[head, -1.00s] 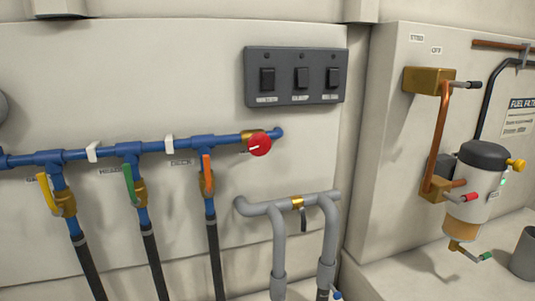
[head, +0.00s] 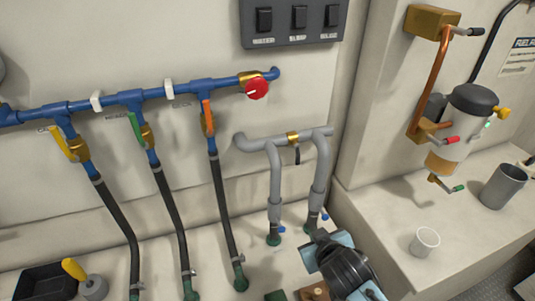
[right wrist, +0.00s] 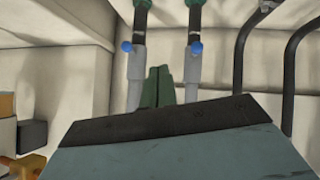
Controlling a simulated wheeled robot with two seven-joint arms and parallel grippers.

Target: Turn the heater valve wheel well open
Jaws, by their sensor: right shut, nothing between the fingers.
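A red round valve wheel (head: 257,88) with a pale mark sits on a brass body at the right end of the blue pipe (head: 190,90), on the back wall. My right gripper (head: 320,237) is at the lower right of the head view, well below and to the right of the wheel, near the feet of the grey pipes. It is shut and empty; its closed green fingertips (right wrist: 157,87) show in the right wrist view. The wheel does not show in the right wrist view. My left gripper is out of view.
Yellow (head: 65,144), green (head: 135,128) and orange (head: 207,117) levers hang on branches left of the wheel. A grey looped pipe (head: 318,165) stands between wheel and gripper. A switch panel (head: 292,20) is above. A white cup (head: 425,242) stands on the right ledge.

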